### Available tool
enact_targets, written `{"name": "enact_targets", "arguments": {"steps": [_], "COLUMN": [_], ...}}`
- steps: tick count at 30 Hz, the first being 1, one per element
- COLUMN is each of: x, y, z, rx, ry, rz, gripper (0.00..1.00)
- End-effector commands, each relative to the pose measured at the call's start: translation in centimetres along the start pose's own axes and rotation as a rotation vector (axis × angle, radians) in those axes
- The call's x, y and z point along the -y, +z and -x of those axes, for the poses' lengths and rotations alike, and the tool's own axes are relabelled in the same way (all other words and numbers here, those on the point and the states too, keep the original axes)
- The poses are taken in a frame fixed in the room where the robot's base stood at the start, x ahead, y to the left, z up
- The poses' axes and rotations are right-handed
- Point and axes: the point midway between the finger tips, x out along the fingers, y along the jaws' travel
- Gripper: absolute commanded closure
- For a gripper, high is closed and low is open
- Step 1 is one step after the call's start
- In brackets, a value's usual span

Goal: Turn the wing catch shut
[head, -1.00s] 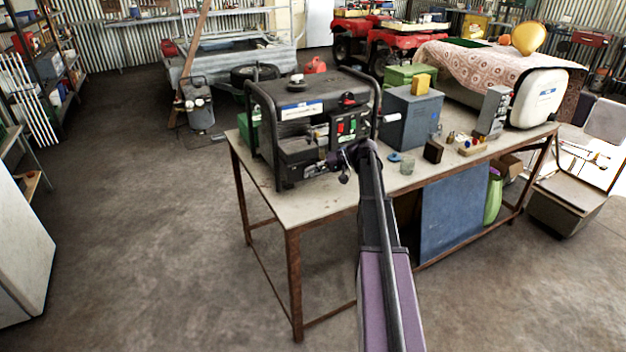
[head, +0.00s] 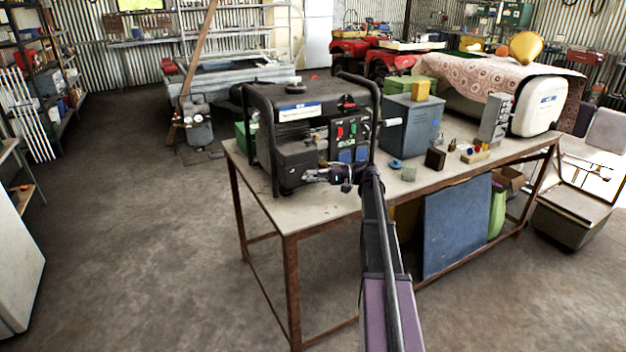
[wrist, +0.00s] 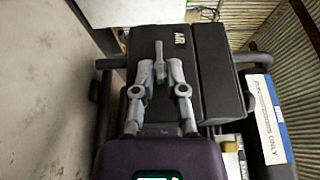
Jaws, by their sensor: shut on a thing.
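The wing catch (wrist: 159,60) is a small grey lever on the black air box (wrist: 173,38) marked "AIR". In the wrist view it stands between the two grey fingers of my gripper (wrist: 160,72), its wing pointing along the picture's vertical. My gripper is shut on it. In the head view, my gripper (head: 317,176) reaches from the right to the front of the air box (head: 294,158), low on the black generator (head: 300,118). The catch is too small to make out there.
The generator's tube frame (head: 374,125) rises close by my wrist. The bench (head: 262,207) also holds a grey-blue box (head: 408,128), a small dark block (head: 435,158) and a blue ring (head: 395,164). Bare floor (head: 150,250) lies to the left.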

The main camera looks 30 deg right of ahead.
Motion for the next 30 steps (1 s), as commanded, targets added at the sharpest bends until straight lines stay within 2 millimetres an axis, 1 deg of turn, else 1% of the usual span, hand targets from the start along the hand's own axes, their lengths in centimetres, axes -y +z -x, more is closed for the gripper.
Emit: {"name": "enact_targets", "arguments": {"steps": [8, 9, 11, 12, 13, 25, 30], "x": [-0.07, -0.07, -0.07, -0.06, -0.05, 0.01, 0.03], "y": [0.15, 0.15, 0.14, 0.12, 0.11, 0.0, -0.06], "z": [-0.2, -0.2, -0.19, -0.17, -0.16, 0.01, 0.73], "rx": [0.004, 0.004, 0.004, 0.003, 0.003, 0.0, -0.001], "ry": [0.003, 0.003, 0.003, 0.003, 0.002, 0.0, 0.0], "rz": [-0.002, -0.001, -0.001, -0.001, -0.001, 0.0, 0.0], "gripper": [1.0, 0.81, 0.63, 0.51, 0.47, 0.47, 0.47]}}
